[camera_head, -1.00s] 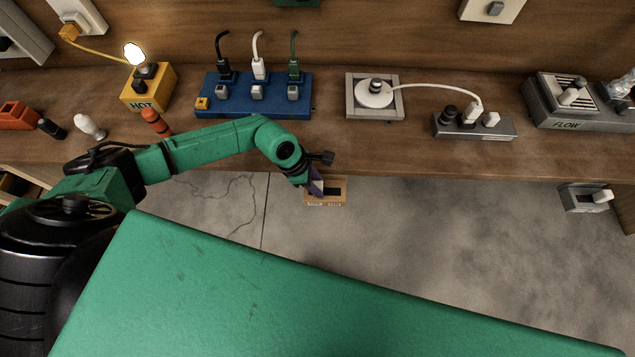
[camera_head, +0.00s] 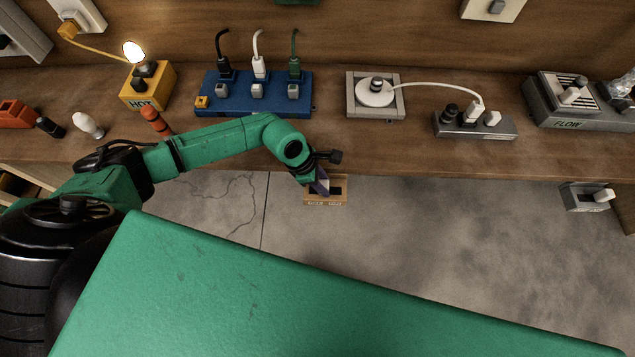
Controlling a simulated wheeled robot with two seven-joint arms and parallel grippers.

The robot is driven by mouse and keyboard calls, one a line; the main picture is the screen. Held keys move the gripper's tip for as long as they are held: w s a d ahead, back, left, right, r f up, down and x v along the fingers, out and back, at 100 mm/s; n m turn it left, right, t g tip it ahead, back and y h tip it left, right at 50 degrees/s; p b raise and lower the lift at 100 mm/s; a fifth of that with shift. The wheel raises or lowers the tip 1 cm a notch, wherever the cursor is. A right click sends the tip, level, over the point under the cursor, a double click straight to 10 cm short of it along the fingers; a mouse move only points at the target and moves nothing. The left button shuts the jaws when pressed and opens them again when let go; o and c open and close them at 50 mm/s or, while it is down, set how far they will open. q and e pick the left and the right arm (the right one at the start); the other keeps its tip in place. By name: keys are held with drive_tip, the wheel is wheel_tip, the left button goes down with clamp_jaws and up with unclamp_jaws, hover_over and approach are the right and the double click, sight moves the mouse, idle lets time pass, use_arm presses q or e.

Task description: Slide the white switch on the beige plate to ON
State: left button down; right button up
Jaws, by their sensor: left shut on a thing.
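The beige plate (camera_head: 325,202) is at the front edge of the workbench, a little right of the picture's middle. It has a dark slot (camera_head: 336,191) and small lettering along its lower edge, too small to read. My left gripper (camera_head: 322,187) is down at the plate, over the left and middle part of the slot. It is shut on the white switch, which its fingers hide from this view. The right part of the slot shows bare and dark. My right gripper is not in view.
The wooden bench (camera_head: 420,155) carries a blue power strip (camera_head: 250,108), a yellow HOT box (camera_head: 158,88) with a lit bulb, and a grey FLOW unit (camera_head: 600,118). A grey switch box (camera_head: 580,199) hangs at the right front edge. The floor right of the plate is clear.

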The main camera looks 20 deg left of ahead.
sight(341, 191)
use_arm(q)
drive_tip(key=d, duration=0.3)
drive_tip(key=shift+w+b, duration=0.3)
drive_tip(key=shift+w, duration=0.1)
drive_tip(key=shift+r, duration=0.15)
drive_tip(key=c, duration=0.8)
unclamp_jaws()
drive_tip(key=shift+d, duration=0.1)
drive_tip(key=shift+a+r, duration=0.25)
drive_tip(key=shift+r, duration=0.05)
drive_tip(key=b+v, duration=0.2)
drive_tip(key=v, duration=1.1)
drive_tip(key=shift+r+b, duration=0.3)
drive_tip(key=shift+r, duration=0.05)
